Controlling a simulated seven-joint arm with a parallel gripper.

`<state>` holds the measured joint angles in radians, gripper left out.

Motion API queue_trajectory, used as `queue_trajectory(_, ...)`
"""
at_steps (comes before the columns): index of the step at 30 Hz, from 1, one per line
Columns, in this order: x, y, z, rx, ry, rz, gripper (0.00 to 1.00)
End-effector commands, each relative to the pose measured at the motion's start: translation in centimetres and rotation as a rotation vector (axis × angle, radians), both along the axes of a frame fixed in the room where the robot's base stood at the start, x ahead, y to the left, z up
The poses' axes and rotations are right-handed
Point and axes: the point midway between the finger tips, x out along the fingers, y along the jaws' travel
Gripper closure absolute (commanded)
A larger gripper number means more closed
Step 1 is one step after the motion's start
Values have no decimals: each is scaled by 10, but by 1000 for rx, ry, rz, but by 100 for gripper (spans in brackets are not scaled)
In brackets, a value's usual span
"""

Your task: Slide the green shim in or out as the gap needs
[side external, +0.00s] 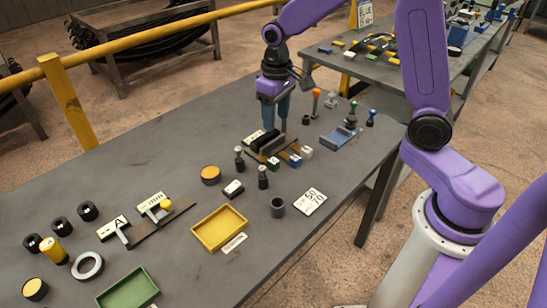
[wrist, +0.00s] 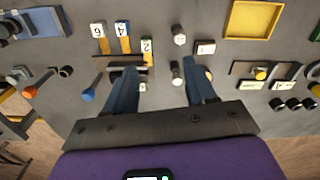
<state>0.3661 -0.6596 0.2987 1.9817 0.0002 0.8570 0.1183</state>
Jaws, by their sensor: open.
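A small spring rack (side external: 270,141) with dark blocks on a brown base stands mid-table. At its front edge sit small shims with white number tags; a green one (side external: 273,162) is at the left end, beside a blue one (side external: 295,161). In the wrist view the green shim (wrist: 147,59) is nearest the fingers, below its tag. My gripper (side external: 276,122) is above the rack, blue fingers pointing down. In the wrist view my gripper (wrist: 160,70) has its fingers wide apart with nothing between them. The left finger partly hides the rack. I cannot tell how far the green shim is inserted.
A yellow tray (side external: 219,228) and a second bracket with an A card (side external: 113,228) lie to the left. A blue block holder (side external: 338,136) stands to the right.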

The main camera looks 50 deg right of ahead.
Motion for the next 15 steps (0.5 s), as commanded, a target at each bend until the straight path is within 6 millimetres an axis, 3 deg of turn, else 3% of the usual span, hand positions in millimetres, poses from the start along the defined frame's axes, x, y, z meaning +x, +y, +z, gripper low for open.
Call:
queue_trajectory(6,33,-25,-14,-1,4,-138,45)
queue_trajectory(15,41,-34,-28,-2,7,-177,45)
